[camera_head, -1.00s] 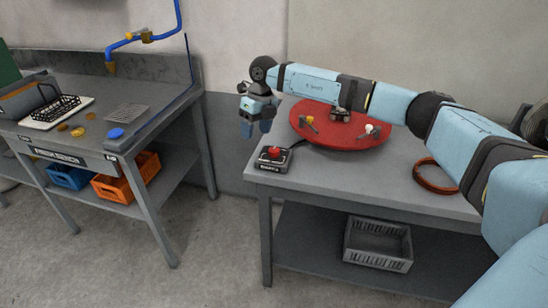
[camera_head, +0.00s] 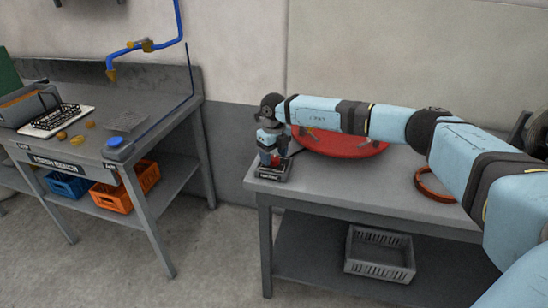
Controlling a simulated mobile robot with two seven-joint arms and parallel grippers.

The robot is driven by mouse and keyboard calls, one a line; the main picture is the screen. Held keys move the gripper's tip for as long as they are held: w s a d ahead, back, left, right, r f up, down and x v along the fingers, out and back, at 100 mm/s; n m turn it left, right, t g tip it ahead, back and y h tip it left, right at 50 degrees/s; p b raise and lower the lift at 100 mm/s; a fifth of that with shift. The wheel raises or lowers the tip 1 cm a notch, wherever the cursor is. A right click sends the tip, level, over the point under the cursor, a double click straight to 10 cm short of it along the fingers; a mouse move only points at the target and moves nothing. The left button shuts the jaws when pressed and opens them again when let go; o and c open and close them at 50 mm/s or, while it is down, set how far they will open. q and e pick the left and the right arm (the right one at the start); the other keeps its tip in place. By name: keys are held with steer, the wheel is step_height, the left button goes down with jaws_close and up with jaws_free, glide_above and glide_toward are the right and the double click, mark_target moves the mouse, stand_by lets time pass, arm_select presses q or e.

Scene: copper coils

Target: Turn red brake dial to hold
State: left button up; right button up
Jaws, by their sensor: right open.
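The red brake dial (camera_head: 275,162) sits on a small dark box (camera_head: 272,174) at the near left corner of the grey table on the right. My right gripper (camera_head: 272,158) points down over the box, right at the dial, with its fingers around or just beside it; I cannot tell whether they touch it. The fingers are open. The gripper hides much of the dial, so its setting cannot be read. My left gripper is not in view.
A red round plate (camera_head: 345,147) lies behind my right forearm, which hides most of it. A copper-coloured ring (camera_head: 432,186) lies near the table's right. A grey crate (camera_head: 380,254) stands on the lower shelf. A separate bench (camera_head: 90,150) stands left across a floor gap.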

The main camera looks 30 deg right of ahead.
steer(key=shift+f, duration=0.5)
steer(key=c, duration=0.9)
